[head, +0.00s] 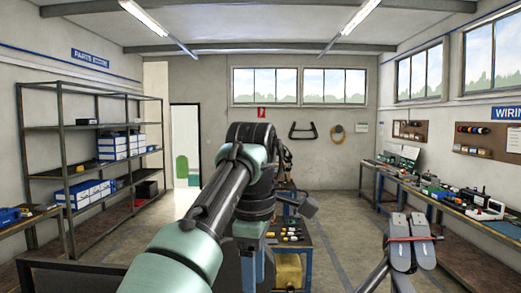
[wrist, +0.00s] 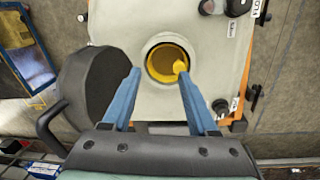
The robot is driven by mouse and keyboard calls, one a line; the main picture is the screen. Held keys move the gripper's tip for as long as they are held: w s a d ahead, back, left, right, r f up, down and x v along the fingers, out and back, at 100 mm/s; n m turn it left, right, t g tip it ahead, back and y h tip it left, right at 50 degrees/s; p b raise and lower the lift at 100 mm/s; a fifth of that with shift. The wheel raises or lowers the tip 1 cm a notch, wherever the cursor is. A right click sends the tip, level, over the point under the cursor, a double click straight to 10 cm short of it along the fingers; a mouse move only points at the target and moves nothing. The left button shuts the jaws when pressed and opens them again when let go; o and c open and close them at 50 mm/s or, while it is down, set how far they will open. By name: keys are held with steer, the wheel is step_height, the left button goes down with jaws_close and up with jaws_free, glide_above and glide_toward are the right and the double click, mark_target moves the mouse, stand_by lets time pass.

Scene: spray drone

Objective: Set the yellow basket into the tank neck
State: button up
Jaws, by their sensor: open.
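The yellow basket (wrist: 181,66) sits inside the round tank neck (wrist: 169,36) in the wrist view. Its yellow inner wall and a small tab at its right side show within the pale rim. How deep or level it sits I cannot tell. The neck opens in the pale grey top of the tank (wrist: 118,35). My gripper (wrist: 159,73) is open, its two blue fingers spread below and to either side of the neck, holding nothing. In the head view my arm hides the tank neck and the basket.
A dark round part (wrist: 90,88) lies left of the tank, close to my left finger. Black knobs stand on the tank's right side. A blue cart (head: 290,235) with small yellow parts stands beyond my arm. A shelf rack (head: 95,150) lines the left; a workbench (head: 440,200) the right.

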steer(key=w+d+m+t+h, duration=0.1)
steer(key=w+d+m+t, duration=0.2)
steer(key=d, duration=0.5)
steer(key=w+d+m+t+h, duration=0.2)
steer(key=d+m, duration=0.3)
steer(key=d, duration=0.2)
steer(key=s+d+r+m+t+h, duration=0.2)
steer(key=d+r+m+t+h, duration=0.3)
steer(key=r, duration=0.4)
steer(key=s+a+r+m+t, duration=0.3)
steer(key=s+a+r+t, duration=0.3)
steer(key=s+r+t, duration=0.4)
steer(key=s+a+r+t+y, duration=0.6)
steer(key=s+a+r+y, duration=0.1)
steer(key=s+a, duration=0.5)
steer(key=shift+s+a+r+n+y, duration=0.2)
steer(key=shift+s+a+n+y, duration=0.1)
steer(key=shift+s+y, duration=0.45)
steer(key=shift+w, duration=0.1)
